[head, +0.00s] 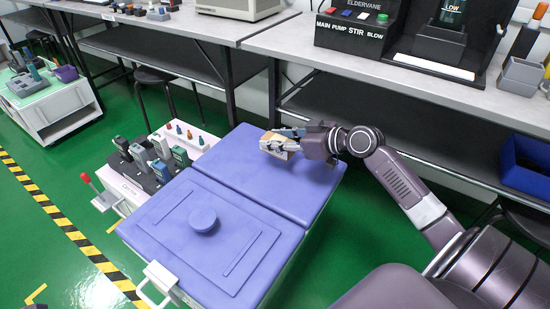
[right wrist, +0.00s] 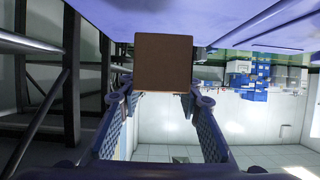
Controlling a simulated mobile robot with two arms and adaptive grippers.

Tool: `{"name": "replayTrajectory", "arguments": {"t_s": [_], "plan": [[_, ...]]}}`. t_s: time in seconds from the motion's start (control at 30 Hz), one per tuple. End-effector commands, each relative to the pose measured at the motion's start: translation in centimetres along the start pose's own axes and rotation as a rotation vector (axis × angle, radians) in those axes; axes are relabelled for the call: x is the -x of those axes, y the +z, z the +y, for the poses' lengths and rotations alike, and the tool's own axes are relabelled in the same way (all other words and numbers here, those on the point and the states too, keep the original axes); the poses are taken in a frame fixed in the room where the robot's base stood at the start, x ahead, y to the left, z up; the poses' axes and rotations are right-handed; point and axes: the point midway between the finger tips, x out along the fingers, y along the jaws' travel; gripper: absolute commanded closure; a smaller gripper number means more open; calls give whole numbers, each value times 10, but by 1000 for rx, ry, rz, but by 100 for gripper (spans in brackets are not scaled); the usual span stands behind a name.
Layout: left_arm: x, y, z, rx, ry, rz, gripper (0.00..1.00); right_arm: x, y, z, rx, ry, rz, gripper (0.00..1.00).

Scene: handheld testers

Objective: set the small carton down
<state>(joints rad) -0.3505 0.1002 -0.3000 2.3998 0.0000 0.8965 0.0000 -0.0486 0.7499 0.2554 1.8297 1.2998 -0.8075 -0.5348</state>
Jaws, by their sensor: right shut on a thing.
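The small carton (head: 278,145) is a tan box at the far end of the blue-purple cart top (head: 290,190) in the head view. My right gripper (head: 284,140) is shut on it, with fingers on both sides. In the right wrist view the carton (right wrist: 164,62) shows as a brown square face between the fingertips (right wrist: 160,88). The purple surface (right wrist: 200,15) lies close along the carton's edge there. I cannot tell whether the carton touches it. My left gripper is not in view.
A round purple knob (head: 203,220) stands on the near panel of the cart top. A rack of handheld testers (head: 150,165) stands at the cart's left. Grey benches with a control box (head: 352,30) run behind. The cart top's right half is mostly clear.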

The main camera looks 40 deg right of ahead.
Motion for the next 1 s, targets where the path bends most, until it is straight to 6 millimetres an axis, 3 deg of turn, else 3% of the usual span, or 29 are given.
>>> {"name": "replayTrajectory", "arguments": {"t_s": [0.33, 0.8, 0.83, 1.0], "plan": [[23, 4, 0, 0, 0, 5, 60, -20, 48, 0, -2, 0, 2, 99], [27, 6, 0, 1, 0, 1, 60, -24, 56, 0, 1, 0, 1, 99], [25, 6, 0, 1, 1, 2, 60, -23, 56, 0, 1, 0, 0, 66], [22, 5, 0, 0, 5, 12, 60, -23, 56, 0, 0, 0, -1, 50]]}}
